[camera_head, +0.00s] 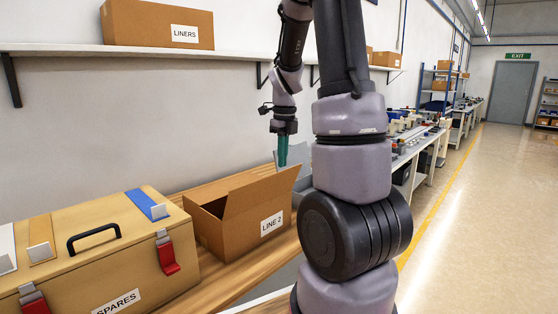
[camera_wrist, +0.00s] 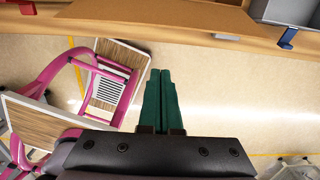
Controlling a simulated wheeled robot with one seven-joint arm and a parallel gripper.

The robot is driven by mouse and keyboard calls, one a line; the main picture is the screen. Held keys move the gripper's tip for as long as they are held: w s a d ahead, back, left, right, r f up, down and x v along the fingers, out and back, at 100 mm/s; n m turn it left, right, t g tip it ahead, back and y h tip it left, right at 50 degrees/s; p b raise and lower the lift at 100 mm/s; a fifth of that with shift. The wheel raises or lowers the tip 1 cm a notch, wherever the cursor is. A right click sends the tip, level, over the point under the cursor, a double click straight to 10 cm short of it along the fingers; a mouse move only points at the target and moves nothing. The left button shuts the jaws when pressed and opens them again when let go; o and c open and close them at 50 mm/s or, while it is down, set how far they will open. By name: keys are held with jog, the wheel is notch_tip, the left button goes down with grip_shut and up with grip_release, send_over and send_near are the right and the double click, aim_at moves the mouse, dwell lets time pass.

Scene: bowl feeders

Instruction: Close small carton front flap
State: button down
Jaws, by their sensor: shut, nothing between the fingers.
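The small carton (camera_head: 212,232), brown and labelled LINE 2, stands on the wooden bench in the head view. Its top is open. Its front flap (camera_head: 262,190) stands up, tilted, above the labelled wall. My gripper (camera_head: 282,163), with teal fingers pointing down, is by the flap's upper right corner; I cannot tell whether it touches. In the wrist view my gripper (camera_wrist: 166,73) has both fingers together with nothing between them. A brown cardboard surface (camera_wrist: 165,14), likely the carton, shows at the top edge there, apart from the fingertips in the picture.
A tan SPARES case (camera_head: 110,250) with red latches stands left of the carton. A shelf (camera_head: 120,49) with a LINERS box (camera_head: 160,22) runs above. In the wrist view, a pink-framed stool-like object (camera_wrist: 108,85) stands left over open floor, and a grey bin (camera_wrist: 285,12) is at upper right.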

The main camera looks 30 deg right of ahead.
notch_tip(320, 180, down, 8)
jog(key=w, duration=0.1)
jog(key=w+a+r, duration=0.1)
jog(key=w+r, duration=0.1)
jog(key=shift+w+a, duration=0.2)
jog(key=shift+w, duration=0.2)
